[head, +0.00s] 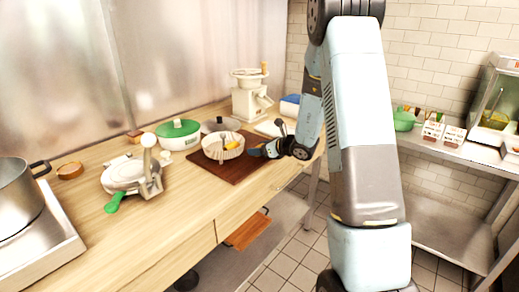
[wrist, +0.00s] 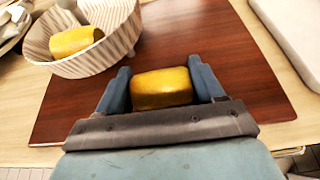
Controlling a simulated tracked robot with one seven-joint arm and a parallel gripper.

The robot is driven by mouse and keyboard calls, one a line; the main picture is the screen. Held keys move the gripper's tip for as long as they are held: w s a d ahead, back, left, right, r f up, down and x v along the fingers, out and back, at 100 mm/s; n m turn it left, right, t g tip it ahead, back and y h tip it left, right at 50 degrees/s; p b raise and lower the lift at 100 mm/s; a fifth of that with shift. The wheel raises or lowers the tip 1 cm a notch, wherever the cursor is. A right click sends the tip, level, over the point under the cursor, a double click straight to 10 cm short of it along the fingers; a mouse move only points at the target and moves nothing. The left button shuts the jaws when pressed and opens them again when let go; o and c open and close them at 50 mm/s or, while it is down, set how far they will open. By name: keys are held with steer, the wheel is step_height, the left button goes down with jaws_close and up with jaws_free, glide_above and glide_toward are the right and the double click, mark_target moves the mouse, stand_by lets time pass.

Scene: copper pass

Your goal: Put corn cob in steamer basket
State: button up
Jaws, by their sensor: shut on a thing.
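A yellow corn cob piece (wrist: 162,88) is between the two fingers of my gripper (wrist: 164,85), which is shut on it. The held piece is seen against the dark red-brown board; I cannot tell whether it touches it. The steamer basket (wrist: 122,40), pale and striped, is ahead and to the left in the wrist view, apart from the gripper. Another yellow corn piece (wrist: 76,41) lies inside it. In the head view the basket (head: 211,154) sits on the board, with my gripper (head: 256,151) just right of it. The held piece cannot be made out there.
The board (head: 233,170) lies on a wooden counter. A grinder-like machine (head: 251,101) stands behind. A pale slab (wrist: 296,35) is at the right in the wrist view.

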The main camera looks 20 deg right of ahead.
steer(key=o, duration=1)
steer(key=shift+o, duration=0.2)
